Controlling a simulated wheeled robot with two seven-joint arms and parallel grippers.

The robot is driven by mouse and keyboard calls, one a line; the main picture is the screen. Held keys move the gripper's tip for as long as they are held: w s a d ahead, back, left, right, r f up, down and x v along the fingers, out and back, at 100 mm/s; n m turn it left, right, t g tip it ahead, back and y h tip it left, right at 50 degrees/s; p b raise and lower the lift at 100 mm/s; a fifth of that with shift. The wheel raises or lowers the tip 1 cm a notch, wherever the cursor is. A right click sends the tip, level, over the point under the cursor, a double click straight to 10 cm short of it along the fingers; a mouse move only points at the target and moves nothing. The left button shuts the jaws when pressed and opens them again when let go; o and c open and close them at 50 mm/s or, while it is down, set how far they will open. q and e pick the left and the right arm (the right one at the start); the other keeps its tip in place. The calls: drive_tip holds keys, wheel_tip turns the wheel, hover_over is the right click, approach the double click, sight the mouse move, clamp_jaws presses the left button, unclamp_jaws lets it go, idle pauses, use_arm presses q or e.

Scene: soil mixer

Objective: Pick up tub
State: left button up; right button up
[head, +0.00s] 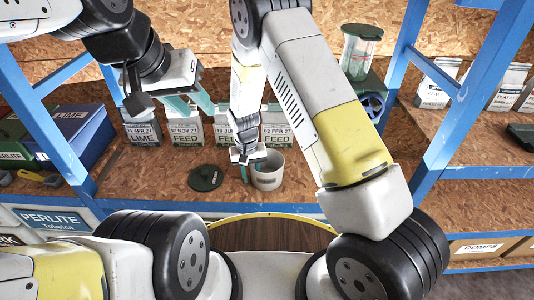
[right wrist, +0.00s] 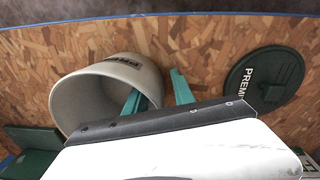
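The tub (head: 268,172) is a small pale grey open container on the wooden shelf, just right of my right gripper (head: 250,172). In the right wrist view the tub (right wrist: 72,108) shows its open mouth and a dark label. The fingers of my right gripper (right wrist: 160,95) are apart there. One finger overlaps the tub's mouth and near rim, and the other is outside the wall. I cannot tell whether either touches. My left gripper (head: 192,104) is open and empty, up and left of the tub, in front of the bags.
A dark green round lid (head: 206,178) lies left of the tub; it also shows in the right wrist view (right wrist: 257,80). Feed bags (head: 187,133) and a lime bag (head: 143,133) stand behind. A clear green-topped container (head: 359,55) stands back right. Blue posts (head: 445,130) flank the shelf.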

drive_tip(key=shift+c, duration=0.2)
clamp_jaws()
drive_tip(key=shift+r, duration=0.15)
